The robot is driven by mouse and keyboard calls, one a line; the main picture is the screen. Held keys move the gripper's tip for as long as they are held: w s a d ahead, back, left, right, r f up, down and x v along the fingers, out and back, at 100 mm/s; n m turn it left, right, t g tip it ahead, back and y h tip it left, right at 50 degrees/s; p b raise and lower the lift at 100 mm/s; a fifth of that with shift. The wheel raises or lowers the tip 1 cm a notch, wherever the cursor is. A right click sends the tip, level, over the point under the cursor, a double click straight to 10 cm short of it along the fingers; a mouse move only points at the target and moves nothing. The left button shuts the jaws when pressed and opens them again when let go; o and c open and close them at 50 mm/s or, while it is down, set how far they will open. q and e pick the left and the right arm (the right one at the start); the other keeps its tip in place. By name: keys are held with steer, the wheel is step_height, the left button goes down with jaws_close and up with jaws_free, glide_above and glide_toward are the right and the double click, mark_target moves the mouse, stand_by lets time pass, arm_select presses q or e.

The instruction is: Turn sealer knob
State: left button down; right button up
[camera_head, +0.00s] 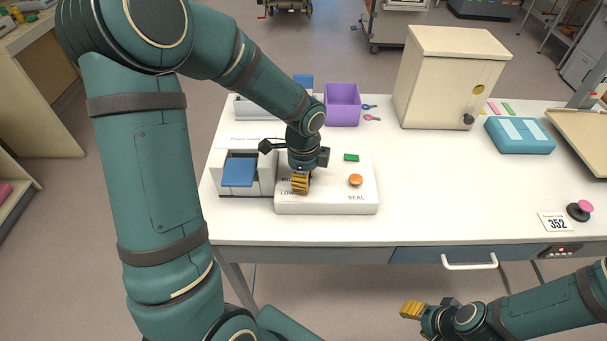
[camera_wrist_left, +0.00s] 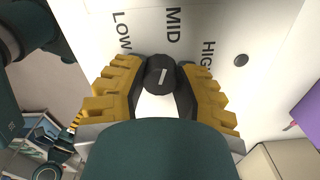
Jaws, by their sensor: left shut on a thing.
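The sealer (camera_head: 330,203) is a white box on the table, with LOW and SEAL labels, an orange button (camera_head: 356,180) and a small green light (camera_head: 351,157). Its knob (camera_wrist_left: 160,75) shows in the left wrist view as a black round cap with a white mark, pointing roughly toward MID; LOW and HIGH stand to either side. My left gripper (camera_head: 300,183) is shut on the knob, a yellow finger on each side (camera_wrist_left: 160,90). It hides the knob in the head view. My right gripper (camera_head: 412,309) hangs in front of the table, away from the sealer; its finger gap is unclear.
Beside the sealer is a grey unit with a blue pad (camera_head: 239,172). Behind stand a purple bin (camera_head: 342,105) and a cream cabinet (camera_head: 450,80). A teal case (camera_head: 520,135) and a 352 card (camera_head: 556,222) lie to the right. The table's middle is clear.

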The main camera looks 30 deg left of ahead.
arm_select(q)
steer(key=shift+s+f, duration=0.1)
stand_by(0.3)
steer(key=c, duration=0.6)
jaws_free()
step_height(320, 180, up, 12)
stand_by(0.6)
